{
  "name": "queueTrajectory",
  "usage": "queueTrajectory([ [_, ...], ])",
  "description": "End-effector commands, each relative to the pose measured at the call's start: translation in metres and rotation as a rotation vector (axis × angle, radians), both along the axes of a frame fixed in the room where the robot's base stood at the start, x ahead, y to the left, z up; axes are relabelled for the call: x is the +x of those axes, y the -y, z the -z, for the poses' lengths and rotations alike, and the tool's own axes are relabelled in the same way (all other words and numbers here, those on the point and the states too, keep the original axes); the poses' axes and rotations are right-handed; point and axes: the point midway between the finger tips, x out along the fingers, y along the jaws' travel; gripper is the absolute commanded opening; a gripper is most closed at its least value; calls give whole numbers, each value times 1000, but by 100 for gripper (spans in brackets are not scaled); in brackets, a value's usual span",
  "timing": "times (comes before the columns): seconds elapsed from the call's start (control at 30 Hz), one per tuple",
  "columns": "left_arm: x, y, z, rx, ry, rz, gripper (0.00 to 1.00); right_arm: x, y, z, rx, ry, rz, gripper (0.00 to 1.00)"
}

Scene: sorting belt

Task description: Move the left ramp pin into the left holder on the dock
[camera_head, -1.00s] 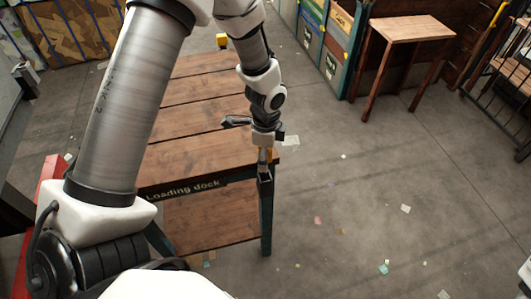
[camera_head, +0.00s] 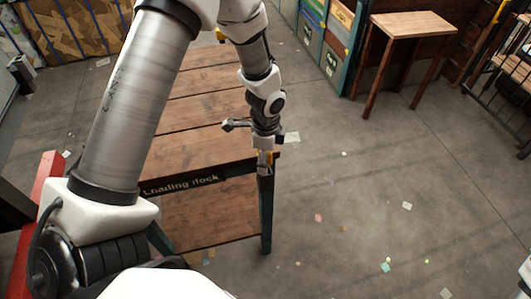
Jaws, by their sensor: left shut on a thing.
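The loading dock (camera_head: 205,222) is a wooden bench with dark green legs and a "Loading dock" label on its front edge. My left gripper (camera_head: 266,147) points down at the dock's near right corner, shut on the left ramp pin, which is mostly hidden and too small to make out. A small yellow piece (camera_head: 265,157) shows just under the fingers at that corner, above the leg. I cannot tell whether it is the left holder or part of the pin, or whether the pin is seated. My right gripper is not in view.
Another yellow piece (camera_head: 220,34) sits at the dock's far corner, partly behind my arm. A red frame (camera_head: 47,180) stands at the left. A small wooden table (camera_head: 412,23) stands at the back right. The floor right of the dock is open, with scattered scraps.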

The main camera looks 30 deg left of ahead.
Motion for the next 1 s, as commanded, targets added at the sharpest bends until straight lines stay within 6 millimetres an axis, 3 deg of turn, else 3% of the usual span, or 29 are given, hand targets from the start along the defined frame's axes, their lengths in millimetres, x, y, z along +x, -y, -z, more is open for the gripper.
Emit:
queueTrajectory([
  [0.77, 0, 0, 33, 0, 0, 0, 12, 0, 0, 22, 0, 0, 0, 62],
  [0.8, 0, 0, 31, 0, 1, 0, 70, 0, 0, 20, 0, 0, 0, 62],
  [0.87, 0, 0, 31, 0, 1, 0, 89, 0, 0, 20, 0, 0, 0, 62],
  [1.0, 1, 0, 30, 0, 2, 0, 89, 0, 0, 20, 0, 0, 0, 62],
])
